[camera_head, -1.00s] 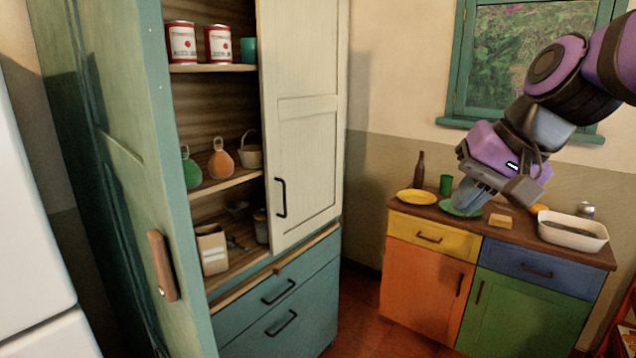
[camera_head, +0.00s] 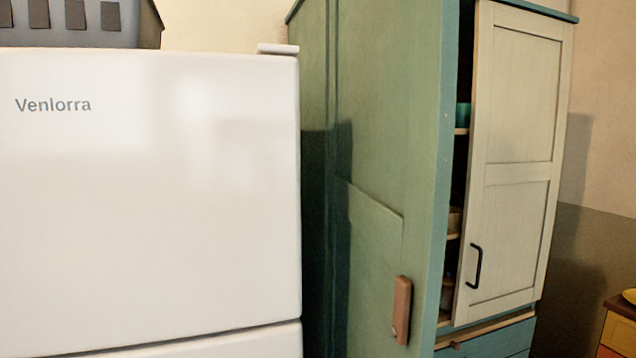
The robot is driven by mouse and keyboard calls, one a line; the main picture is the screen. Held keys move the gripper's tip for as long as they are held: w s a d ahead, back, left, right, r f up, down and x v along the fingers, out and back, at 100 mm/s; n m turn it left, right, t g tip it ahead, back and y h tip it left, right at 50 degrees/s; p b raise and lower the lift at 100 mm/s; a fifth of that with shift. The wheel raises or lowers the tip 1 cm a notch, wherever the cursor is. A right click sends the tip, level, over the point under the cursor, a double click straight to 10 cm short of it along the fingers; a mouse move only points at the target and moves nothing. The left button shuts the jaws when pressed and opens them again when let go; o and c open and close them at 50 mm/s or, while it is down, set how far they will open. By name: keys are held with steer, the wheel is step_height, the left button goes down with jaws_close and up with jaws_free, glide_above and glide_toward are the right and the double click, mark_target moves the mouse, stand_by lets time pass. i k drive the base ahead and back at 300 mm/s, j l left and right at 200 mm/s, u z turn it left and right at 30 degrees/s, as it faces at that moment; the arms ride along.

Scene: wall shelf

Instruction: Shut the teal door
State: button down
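The teal door (camera_head: 385,140) of the tall cupboard appears to stand open, its broad face turned towards me. A wooden handle (camera_head: 402,310) sits low near its right edge. Right of that edge a narrow dark gap shows the cupboard's inside, with parts of shelves (camera_head: 452,236) and a teal cup (camera_head: 463,115). The cream door (camera_head: 515,150) with a black handle (camera_head: 475,267) covers the right part of the cupboard front. The hinge side cannot be made out clearly. My gripper is out of view.
A white fridge (camera_head: 150,200) fills the left, close beside the cupboard, with a dark house-shaped object (camera_head: 75,25) on top. Teal drawers (camera_head: 500,340) lie below the cream door.

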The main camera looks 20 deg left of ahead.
mark_target(392, 73)
steer(key=u, duration=1.15)
